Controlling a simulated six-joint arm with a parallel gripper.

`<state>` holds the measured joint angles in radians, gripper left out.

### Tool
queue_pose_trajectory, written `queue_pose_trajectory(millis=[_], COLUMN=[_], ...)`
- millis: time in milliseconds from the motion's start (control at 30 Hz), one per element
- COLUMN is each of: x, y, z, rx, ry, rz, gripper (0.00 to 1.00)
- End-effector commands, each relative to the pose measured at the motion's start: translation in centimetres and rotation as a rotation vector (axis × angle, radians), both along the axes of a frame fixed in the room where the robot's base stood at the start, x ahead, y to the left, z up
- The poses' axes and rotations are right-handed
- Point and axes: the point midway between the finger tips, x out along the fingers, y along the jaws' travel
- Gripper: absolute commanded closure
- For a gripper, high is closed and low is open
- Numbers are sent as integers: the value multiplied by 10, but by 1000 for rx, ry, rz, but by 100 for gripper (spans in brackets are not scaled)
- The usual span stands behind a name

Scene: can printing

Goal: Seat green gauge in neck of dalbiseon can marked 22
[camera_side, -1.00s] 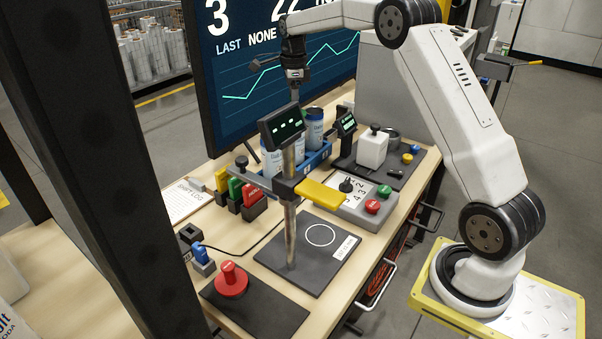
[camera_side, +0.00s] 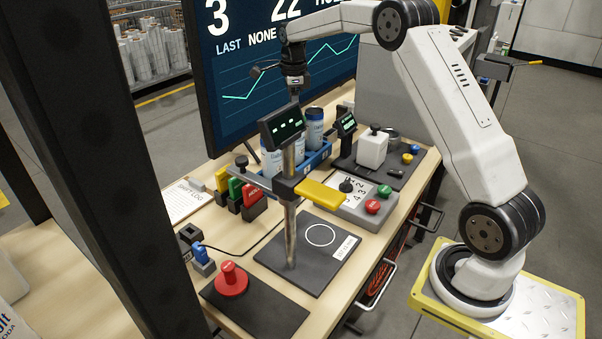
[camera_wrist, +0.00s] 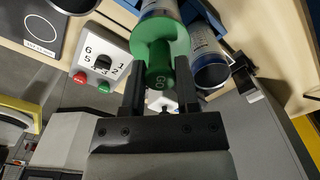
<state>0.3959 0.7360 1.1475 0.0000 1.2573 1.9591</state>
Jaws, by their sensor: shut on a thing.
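My gripper (camera_wrist: 160,92) is shut on the green gauge (camera_wrist: 160,52), a round flange with a marked end facing the wrist camera. In the wrist view, one can (camera_wrist: 158,8) shows just beyond the gauge, and another can (camera_wrist: 206,50) stands to its right. I cannot tell whether the gauge touches a can. In the side view, my gripper (camera_side: 294,82) points down above the cans, its tips partly hidden by a small display. Cans (camera_side: 315,130) stand in a blue tray (camera_side: 318,158). I cannot read 22 on any can.
The small display (camera_side: 282,126) on a metal post (camera_side: 290,220) stands in front of the tray. A control box (camera_side: 360,205) with a dial and buttons, a white block (camera_side: 372,150) and coloured pieces in holders (camera_side: 252,205) are around it. The large screen (camera_side: 270,75) is behind.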

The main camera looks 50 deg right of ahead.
Motion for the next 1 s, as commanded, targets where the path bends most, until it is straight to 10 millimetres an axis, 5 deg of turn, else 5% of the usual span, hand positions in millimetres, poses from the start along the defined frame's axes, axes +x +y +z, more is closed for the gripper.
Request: queue_pose_trajectory(millis=[133, 167, 267, 667, 1000], x=[0, 0, 0, 0, 1], y=[0, 0, 0, 0, 0], z=[-2, -2, -2, 0, 31], rx=[0, -1, -1, 0, -1], ry=[0, -1, -1, 0, -3], rz=[0, 0, 0, 0, 0], gripper=[100, 51, 20, 20, 20])
